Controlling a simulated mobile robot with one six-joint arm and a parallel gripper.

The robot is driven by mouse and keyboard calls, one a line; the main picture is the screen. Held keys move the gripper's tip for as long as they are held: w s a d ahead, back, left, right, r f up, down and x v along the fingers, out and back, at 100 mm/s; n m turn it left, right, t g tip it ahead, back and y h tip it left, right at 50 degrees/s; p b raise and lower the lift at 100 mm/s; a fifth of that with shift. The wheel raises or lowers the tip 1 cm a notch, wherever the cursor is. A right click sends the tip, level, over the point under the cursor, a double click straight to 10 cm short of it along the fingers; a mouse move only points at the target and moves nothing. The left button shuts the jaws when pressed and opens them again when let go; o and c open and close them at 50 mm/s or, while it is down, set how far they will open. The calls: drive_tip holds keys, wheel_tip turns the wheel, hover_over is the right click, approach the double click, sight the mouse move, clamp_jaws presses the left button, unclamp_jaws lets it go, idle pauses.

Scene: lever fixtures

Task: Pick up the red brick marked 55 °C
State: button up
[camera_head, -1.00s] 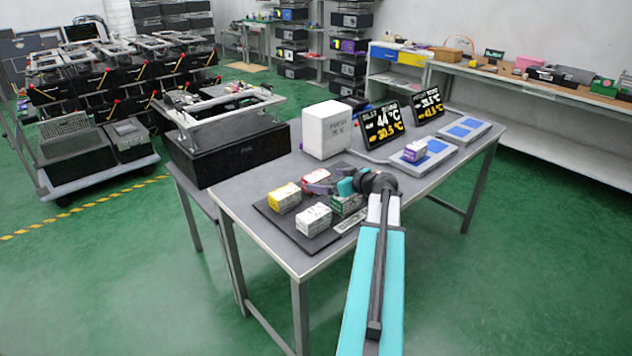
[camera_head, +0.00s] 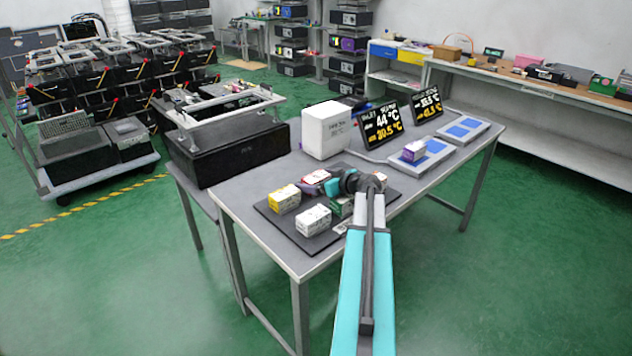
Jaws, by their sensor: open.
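A red brick (camera_head: 315,177) with a pale top sits at the back of the dark mat (camera_head: 268,209) on the grey table. It is partly hidden, and its marking is too small to read. My gripper (camera_head: 331,187), dark and teal, is low over the mat at the right side of the red brick. It is open; I cannot tell whether its fingers touch or surround the brick. A yellow brick (camera_head: 284,199), a white brick (camera_head: 314,220) and a green brick (camera_head: 340,207) are also on the mat.
A white box (camera_head: 327,130) stands behind the mat. Two temperature displays (camera_head: 381,124) (camera_head: 426,105) stand at the table's back. A purple brick (camera_head: 415,150) rests on a grey plate with blue pads (camera_head: 434,147); another such plate (camera_head: 463,129) is empty. A black case (camera_head: 225,152) is at left.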

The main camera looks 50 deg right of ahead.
sight(316, 176)
drive_tip(key=shift+w+f, duration=0.15)
drive_tip(key=shift+w, duration=0.2)
idle(0.3)
drive_tip(key=c, duration=1.3)
drive_tip(key=shift+c, duration=0.2)
drive_tip(key=shift+r+b, duration=0.8)
drive_tip(key=shift+r, duration=4.25)
